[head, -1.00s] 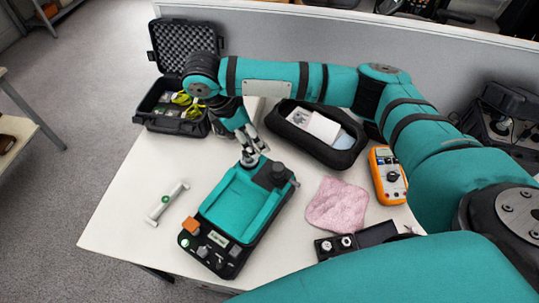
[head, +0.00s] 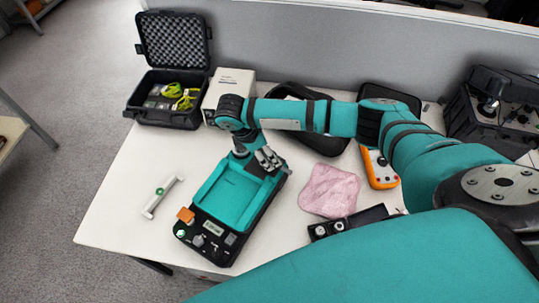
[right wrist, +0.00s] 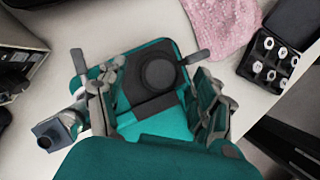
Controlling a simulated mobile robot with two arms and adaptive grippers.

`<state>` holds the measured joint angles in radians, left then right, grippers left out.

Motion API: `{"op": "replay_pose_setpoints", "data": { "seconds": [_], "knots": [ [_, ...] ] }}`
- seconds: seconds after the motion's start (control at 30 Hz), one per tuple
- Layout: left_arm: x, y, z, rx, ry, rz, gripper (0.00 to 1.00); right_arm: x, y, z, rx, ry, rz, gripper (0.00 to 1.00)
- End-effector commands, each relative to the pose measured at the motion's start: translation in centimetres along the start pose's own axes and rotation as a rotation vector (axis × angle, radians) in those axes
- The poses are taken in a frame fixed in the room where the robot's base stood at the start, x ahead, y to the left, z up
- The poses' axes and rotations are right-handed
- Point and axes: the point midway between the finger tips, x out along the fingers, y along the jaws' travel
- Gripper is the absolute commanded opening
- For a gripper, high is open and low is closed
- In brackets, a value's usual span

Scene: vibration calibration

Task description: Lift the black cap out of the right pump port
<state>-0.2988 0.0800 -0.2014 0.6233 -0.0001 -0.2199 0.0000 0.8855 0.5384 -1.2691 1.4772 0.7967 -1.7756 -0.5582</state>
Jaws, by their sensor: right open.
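The teal-and-black pump (head: 222,197) lies on the white table. In the right wrist view a round black cap (right wrist: 158,74) sits on the black block at the pump's end. My right gripper (head: 268,158) is over that end and hides the cap in the head view. In the right wrist view my right gripper (right wrist: 158,100) is open, with its fingers on either side of the cap and apart from it. A grey fitting (right wrist: 52,133) stands left of the fingers. My left gripper is not in view.
A pink cloth (head: 329,191), an orange meter (head: 379,168) and a black case with round pieces (right wrist: 268,58) lie right of the pump. A black pouch (head: 325,142) and a white box (head: 231,84) are behind. A white-handled piece (head: 161,196) lies left, with clear table around it.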

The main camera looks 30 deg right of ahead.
Motion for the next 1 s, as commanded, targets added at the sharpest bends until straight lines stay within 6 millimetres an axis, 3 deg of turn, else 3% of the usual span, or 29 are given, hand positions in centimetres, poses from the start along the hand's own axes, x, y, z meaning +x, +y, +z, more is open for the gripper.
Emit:
{"op": "replay_pose_setpoints", "data": {
  "seconds": [0.13,0.37,0.83,1.0],
  "knots": [
    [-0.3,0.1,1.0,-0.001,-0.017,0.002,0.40,1.4,-0.1,0.1,-0.001,-0.002,0.000,0.68],
    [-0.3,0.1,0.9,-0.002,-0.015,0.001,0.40,1.5,0.0,0.0,-0.001,-0.001,0.001,0.68],
    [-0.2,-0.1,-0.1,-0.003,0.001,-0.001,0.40,1.5,0.0,0.0,-0.001,0.000,0.002,0.08],
    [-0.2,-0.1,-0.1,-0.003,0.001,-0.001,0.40,1.4,0.0,0.0,-0.001,0.000,0.002,0.06]
  ]
}}
